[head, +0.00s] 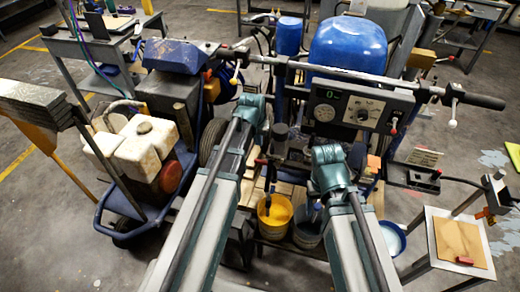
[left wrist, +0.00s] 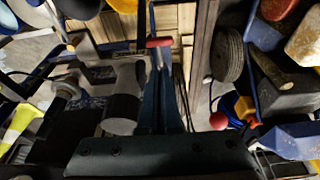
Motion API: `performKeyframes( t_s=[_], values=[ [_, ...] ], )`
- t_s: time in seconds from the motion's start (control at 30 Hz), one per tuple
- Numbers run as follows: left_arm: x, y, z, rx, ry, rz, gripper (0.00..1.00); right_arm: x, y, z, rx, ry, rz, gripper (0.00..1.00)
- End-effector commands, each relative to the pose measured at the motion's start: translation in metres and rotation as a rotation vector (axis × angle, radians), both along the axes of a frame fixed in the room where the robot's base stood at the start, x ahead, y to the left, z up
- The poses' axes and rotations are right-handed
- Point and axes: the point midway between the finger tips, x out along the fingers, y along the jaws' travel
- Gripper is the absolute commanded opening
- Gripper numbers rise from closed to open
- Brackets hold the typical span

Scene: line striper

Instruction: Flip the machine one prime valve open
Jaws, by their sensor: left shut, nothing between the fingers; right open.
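A small red handle (left wrist: 158,42), which may be the prime valve's lever, shows at my left fingertips in the left wrist view. It also shows in the head view (head: 261,162), above the yellow bucket. My left gripper (left wrist: 161,60) is shut and empty, its dark fingers reaching to the red handle; I cannot tell whether they touch it. The valve's body and its setting cannot be made out. My right gripper (head: 316,208) is open and empty over the grey-blue bucket, its fingers small and partly hidden by the arm.
A bucket of yellow paint (head: 275,212) and a grey-blue bucket (head: 306,236) stand below on the wooden slats. The control panel (head: 358,108) and handlebar (head: 350,74) lie beyond. A side table (head: 455,240) stands right.

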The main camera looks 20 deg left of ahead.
Motion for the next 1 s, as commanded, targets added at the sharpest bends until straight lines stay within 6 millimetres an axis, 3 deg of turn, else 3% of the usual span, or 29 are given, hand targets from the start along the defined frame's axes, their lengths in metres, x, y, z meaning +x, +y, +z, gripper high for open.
performKeyframes(
  t_s=[0.1, 0.57, 0.77, 1.0],
  values=[
    [0.003, 0.003, 0.007, -0.002, -0.005, 0.005, 0.0, 0.0, 0.0, 0.007, 0.0, 0.0, 0.0, 0.68],
    [0.004, 0.004, 0.005, -0.001, -0.006, 0.006, 0.0, 0.0, 0.0, 0.005, 0.0, 0.0, 0.0, 0.68],
    [0.006, 0.003, -0.005, -0.001, -0.006, 0.006, 0.0, 0.0, 0.0, -0.006, 0.0, 0.0, 0.0, 0.68],
    [0.014, 0.003, -0.032, -0.001, -0.006, 0.005, 0.0, 0.0, 0.0, -0.033, 0.0, 0.0, 0.0, 0.68]
  ],
)
